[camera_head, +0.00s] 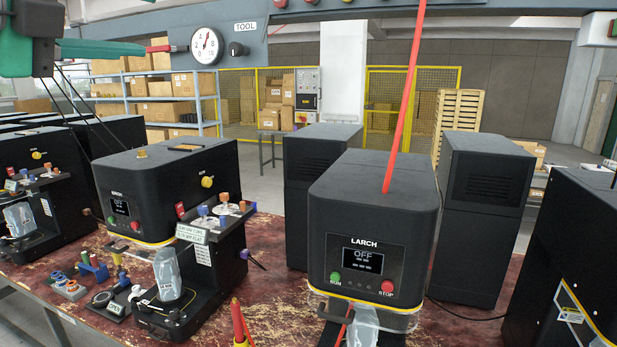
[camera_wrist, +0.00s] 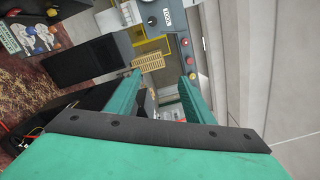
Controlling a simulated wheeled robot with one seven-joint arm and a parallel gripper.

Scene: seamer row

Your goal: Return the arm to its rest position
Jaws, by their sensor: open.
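My gripper (camera_wrist: 160,78) shows in the wrist view with its two green fingers apart. No object shows held between them. In the head view, green parts that look like my arm or gripper are at the upper left, cut off by the picture edge. They are raised above the table, near the gauge panel. The fingertips cannot be made out clearly there.
A black LARCH machine (camera_head: 372,215) stands on the worn red table (camera_head: 268,232). Another black machine (camera_head: 165,180) stands left of it. A grey overhead panel carries a gauge (camera_head: 206,46). A red rod (camera_head: 404,95) rises before the view. Shelves (camera_head: 150,88) stand behind.

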